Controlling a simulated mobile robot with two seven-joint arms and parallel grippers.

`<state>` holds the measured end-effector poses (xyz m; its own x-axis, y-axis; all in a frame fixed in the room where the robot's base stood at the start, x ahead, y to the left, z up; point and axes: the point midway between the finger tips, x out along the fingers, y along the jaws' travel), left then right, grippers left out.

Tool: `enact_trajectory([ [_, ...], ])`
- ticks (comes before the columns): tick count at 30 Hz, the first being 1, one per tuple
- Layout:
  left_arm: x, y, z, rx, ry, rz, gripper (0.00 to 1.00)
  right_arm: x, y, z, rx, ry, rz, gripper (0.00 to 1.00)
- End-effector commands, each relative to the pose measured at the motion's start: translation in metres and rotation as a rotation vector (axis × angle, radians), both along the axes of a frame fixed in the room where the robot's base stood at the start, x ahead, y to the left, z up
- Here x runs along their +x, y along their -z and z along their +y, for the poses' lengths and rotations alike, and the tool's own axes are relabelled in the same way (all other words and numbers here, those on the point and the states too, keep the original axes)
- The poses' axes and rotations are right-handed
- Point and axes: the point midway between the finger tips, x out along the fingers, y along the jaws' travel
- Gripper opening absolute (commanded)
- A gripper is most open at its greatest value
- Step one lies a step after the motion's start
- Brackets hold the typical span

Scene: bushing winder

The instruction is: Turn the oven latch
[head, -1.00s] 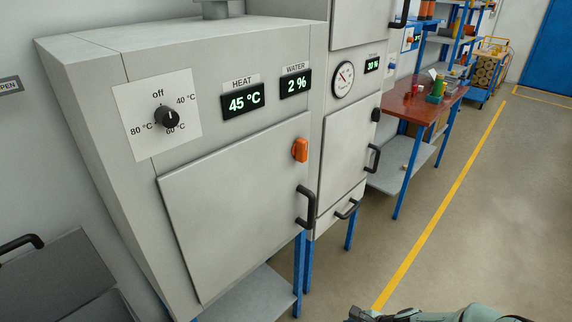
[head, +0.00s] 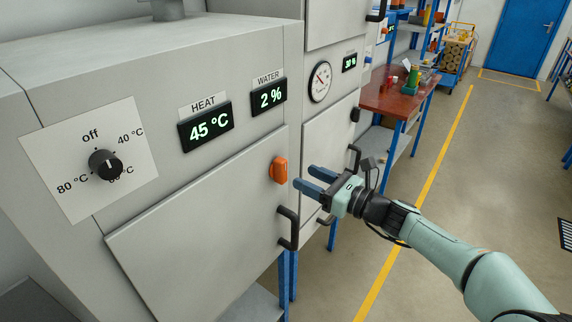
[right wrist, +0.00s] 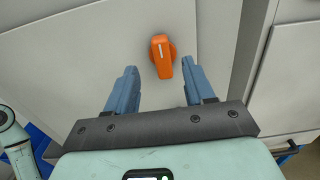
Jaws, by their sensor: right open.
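The orange oven latch (head: 279,170) sits on the upper right corner of the closed grey oven door (head: 200,230). In the right wrist view the latch (right wrist: 162,56) has a white line and its narrow end points down, slightly right. My right gripper (head: 303,179) is open and empty, just right of the latch in the head view. In the right wrist view its fingers (right wrist: 160,82) point toward the latch, one on each side, with the latch slightly beyond the tips. I cannot tell whether anything touches. My left gripper is not in view.
A black door handle (head: 289,228) is below the latch. A black knob (head: 105,165) and displays reading 45 °C (head: 206,127) and 2 % (head: 269,96) are on the oven front. A red-topped table (head: 395,98) stands farther back. The floor to the right is clear.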

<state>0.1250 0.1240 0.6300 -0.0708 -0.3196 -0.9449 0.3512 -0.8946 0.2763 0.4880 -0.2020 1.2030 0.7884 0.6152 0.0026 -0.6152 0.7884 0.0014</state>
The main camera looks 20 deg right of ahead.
Motion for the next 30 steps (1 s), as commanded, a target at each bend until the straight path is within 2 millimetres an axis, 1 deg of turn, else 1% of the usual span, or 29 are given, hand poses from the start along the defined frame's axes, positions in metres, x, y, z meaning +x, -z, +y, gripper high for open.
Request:
enact_trajectory([
  [1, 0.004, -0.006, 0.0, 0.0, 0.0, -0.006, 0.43, 0.01, -0.003, 0.009, 0.001, -0.005, -0.001, 0.53],
  [3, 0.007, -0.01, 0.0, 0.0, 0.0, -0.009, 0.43, 0.022, -0.002, 0.018, 0.001, -0.004, 0.0, 0.53],
  [9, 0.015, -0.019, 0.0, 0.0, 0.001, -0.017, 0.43, 0.047, -0.002, 0.036, -0.002, -0.001, -0.001, 0.53],
  [15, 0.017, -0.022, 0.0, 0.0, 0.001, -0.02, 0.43, 0.057, -0.001, 0.044, -0.002, -0.001, 0.0, 0.53],
  [23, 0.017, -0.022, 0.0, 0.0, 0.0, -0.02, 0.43, 0.057, 0.0, 0.045, -0.003, 0.0, 0.0, 0.53],
  [24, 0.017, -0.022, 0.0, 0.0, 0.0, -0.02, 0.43, 0.057, 0.0, 0.045, -0.003, 0.0, 0.0, 0.47],
  [26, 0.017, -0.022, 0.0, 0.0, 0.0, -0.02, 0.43, 0.057, 0.0, 0.045, -0.003, 0.0, 0.0, 0.27],
  [27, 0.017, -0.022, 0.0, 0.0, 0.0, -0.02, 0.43, 0.057, 0.0, 0.045, -0.003, 0.0, 0.0, 0.14],
  [28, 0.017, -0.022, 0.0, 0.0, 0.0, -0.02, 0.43, 0.057, 0.0, 0.045, -0.003, 0.0, 0.0, 0.04],
  [29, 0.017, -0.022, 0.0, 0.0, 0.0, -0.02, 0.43, 0.057, 0.0, 0.045, -0.003, 0.0, 0.0, 0.0],
  [30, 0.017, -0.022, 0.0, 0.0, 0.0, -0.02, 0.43, 0.057, 0.0, 0.045, -0.003, 0.0, 0.0, 0.0],
])
